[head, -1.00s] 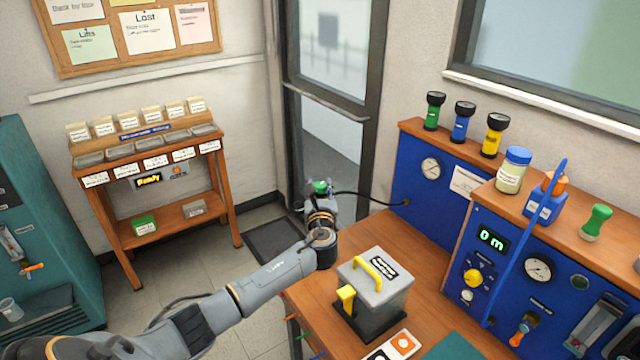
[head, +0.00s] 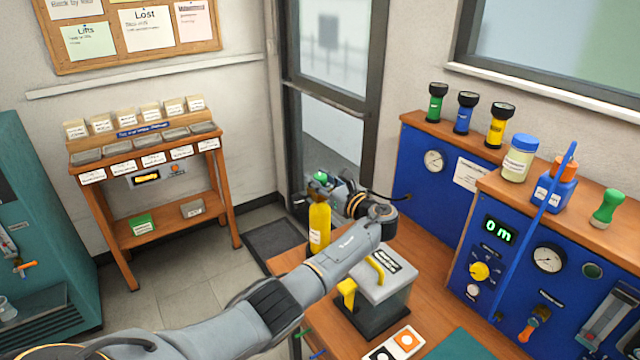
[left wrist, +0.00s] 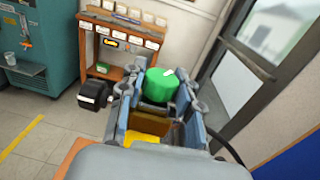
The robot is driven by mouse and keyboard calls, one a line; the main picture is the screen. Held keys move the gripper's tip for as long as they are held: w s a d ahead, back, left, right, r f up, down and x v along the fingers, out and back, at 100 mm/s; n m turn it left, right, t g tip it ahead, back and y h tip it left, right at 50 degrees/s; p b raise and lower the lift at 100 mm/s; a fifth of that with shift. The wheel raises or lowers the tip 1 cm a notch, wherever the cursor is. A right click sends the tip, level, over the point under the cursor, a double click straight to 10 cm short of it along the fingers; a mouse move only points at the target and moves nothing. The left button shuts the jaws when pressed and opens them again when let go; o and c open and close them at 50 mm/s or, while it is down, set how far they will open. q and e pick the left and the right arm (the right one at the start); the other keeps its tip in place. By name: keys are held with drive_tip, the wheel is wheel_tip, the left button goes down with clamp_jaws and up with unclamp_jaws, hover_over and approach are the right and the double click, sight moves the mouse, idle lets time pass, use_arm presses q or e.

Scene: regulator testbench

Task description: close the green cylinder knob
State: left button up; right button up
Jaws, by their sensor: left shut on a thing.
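The green knob (head: 320,177) tops a yellow cylinder (head: 319,224) that stands upright at the far left corner of the wooden workbench. In the left wrist view the green knob (left wrist: 160,85) sits between the fingers of my left gripper (left wrist: 158,98), with a bit of the yellow cylinder (left wrist: 145,138) below. My left gripper (head: 326,184) comes at the knob from the right side and is shut on it. The fingertips are partly hidden in the head view. My right gripper is not in view.
A grey box with yellow handles (head: 385,285) stands on the bench under my left forearm. A blue panel (head: 430,195) with a gauge and a blue console (head: 515,265) reading "0 m" line the right. A black hose runs near the gripper.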

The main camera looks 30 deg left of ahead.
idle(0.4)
use_arm(q)
drive_tip(key=o, duration=1.2)
drive_tip(key=v, duration=1.2)
drive_tip(key=shift+w, duration=0.1)
drive_tip(key=shift+f, duration=0.1)
